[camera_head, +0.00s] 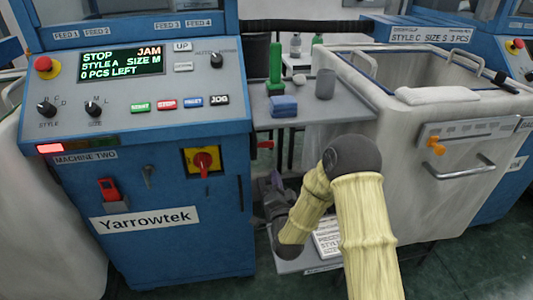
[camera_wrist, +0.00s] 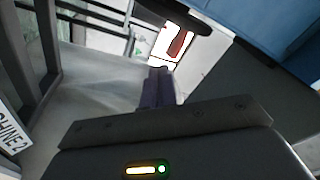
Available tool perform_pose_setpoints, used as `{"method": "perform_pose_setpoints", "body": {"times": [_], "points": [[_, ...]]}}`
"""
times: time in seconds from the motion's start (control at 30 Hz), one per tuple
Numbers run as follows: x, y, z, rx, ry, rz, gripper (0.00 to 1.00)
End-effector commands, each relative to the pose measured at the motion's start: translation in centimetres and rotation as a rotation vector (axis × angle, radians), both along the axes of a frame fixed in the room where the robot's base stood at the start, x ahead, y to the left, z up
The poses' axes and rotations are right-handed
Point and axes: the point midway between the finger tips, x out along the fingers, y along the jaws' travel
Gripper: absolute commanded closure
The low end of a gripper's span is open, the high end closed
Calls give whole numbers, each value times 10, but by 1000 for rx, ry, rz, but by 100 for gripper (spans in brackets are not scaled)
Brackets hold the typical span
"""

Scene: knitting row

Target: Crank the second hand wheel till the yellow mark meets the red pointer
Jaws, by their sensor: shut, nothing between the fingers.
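My gripper (camera_head: 278,181) is beside the right side of the blue machine two (camera_head: 150,225), low down, partly behind my own arm. In the wrist view its purple fingers (camera_wrist: 160,74) are together with nothing between them. A small red piece (camera_head: 265,144) sticks out from the machine's right side above my gripper; I cannot tell whether it is the pointer. A dark rounded edge (camera_wrist: 180,17) shows at the top of the wrist view; I cannot tell whether it belongs to a hand wheel. I see no yellow mark on a wheel.
A large pale bin (camera_head: 395,160) stands to the right. Machine two's screen (camera_head: 121,63) reads STOP and JAM.

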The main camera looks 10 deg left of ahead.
Motion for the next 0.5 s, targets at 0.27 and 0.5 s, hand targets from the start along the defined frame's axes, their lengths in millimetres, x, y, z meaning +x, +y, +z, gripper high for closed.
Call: {"method": "perform_pose_setpoints", "body": {"times": [0.27,0.5], "points": [[-7,9,35,-566,-341,-159,100],[-13,11,58,-790,-480,-266,100]]}}
